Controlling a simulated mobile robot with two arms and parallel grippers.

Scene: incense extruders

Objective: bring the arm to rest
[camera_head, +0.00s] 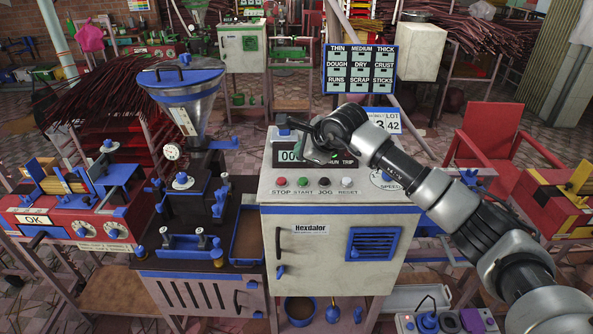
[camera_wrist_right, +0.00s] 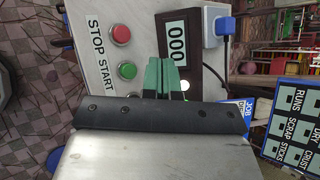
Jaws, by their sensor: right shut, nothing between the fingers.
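My right arm reaches in from the right in the head view. Its gripper (camera_head: 312,153) hangs in front of the control panel of the white Hexdalor cabinet (camera_head: 318,235), covering part of the counter display (camera_head: 289,155). In the right wrist view the green fingertips (camera_wrist_right: 160,76) are together and empty, in front of the panel. The red STOP button (camera_wrist_right: 121,35) and green START button (camera_wrist_right: 127,70) show beside them, apart from the fingers. My left gripper is not in view.
The extruder's metal hopper (camera_head: 190,100) stands left of the cabinet. A sign board (camera_head: 359,69) stands behind the panel, with a lot card (camera_head: 384,120) below it. A red chair (camera_head: 488,140) is at the right. A power strip (camera_head: 447,321) lies at the bottom right.

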